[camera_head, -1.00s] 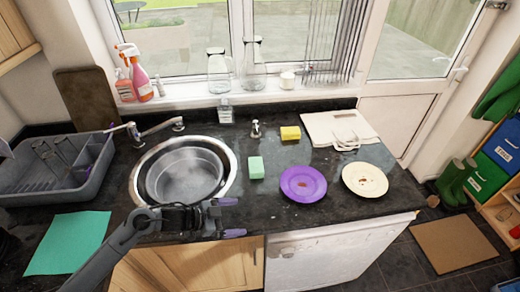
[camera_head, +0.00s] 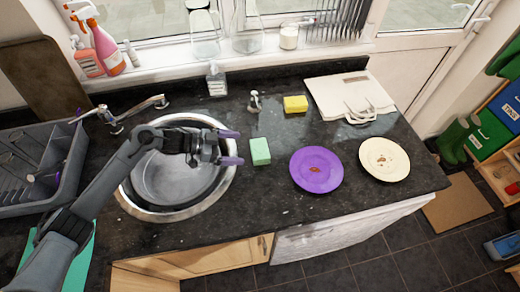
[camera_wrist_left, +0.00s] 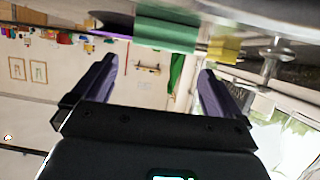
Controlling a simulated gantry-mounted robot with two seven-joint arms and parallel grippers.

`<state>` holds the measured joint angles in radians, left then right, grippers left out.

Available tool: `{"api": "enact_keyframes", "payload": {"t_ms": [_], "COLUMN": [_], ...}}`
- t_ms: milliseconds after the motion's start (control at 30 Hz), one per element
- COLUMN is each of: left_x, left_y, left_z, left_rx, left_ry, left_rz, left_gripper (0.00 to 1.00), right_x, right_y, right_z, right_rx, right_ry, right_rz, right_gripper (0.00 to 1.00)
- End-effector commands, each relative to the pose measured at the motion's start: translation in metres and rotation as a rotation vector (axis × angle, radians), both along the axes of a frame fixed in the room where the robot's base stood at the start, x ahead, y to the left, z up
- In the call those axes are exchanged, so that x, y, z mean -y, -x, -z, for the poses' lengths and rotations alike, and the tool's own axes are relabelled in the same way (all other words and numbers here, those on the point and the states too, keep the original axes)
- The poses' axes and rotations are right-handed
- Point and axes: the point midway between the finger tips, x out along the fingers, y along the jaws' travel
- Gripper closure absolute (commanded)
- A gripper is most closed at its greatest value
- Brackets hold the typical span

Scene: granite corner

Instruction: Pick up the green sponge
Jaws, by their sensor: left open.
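The green sponge (camera_head: 260,151) lies on the dark granite counter, just right of the round sink. My left gripper (camera_head: 231,148) is open and empty. Its purple-tipped fingers are over the sink's right rim and point at the sponge, with a small gap between. In the left wrist view the green sponge (camera_wrist_left: 166,34) shows at the top, ahead of and between the two open fingers (camera_wrist_left: 158,78). My right gripper is not in view.
A yellow sponge (camera_head: 295,104) lies behind the green one. A purple plate (camera_head: 316,170) and a cream plate (camera_head: 385,160) are to the right. A tap (camera_head: 255,101) stands behind the green sponge. The metal sink (camera_head: 176,178) lies under my left arm.

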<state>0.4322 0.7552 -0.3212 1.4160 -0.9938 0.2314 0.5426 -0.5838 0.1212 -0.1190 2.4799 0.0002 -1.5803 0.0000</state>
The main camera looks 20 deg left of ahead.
Motion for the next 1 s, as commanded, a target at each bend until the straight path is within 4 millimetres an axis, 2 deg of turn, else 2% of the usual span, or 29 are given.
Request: {"api": "enact_keyframes", "payload": {"t_ms": [267,633,967,1000], "left_x": [0.013,0.044,0.048,0.048], "left_y": [-0.008,-0.029,-0.031,-0.031], "left_z": [0.006,0.025,0.028,0.028], "left_rx": [0.001,0.001,0.002,0.002], "left_ry": [-0.001,-0.002,-0.003,-0.003], "left_rz": [-0.001,-0.001,0.000,0.000], "left_gripper": [0.00,0.00,0.00,0.06], "right_x": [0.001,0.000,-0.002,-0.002], "right_y": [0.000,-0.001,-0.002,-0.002], "right_z": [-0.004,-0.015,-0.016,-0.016], "right_rx": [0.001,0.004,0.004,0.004], "right_ry": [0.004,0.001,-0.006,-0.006], "right_rz": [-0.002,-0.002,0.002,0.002], "right_gripper": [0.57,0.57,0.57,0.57]}}
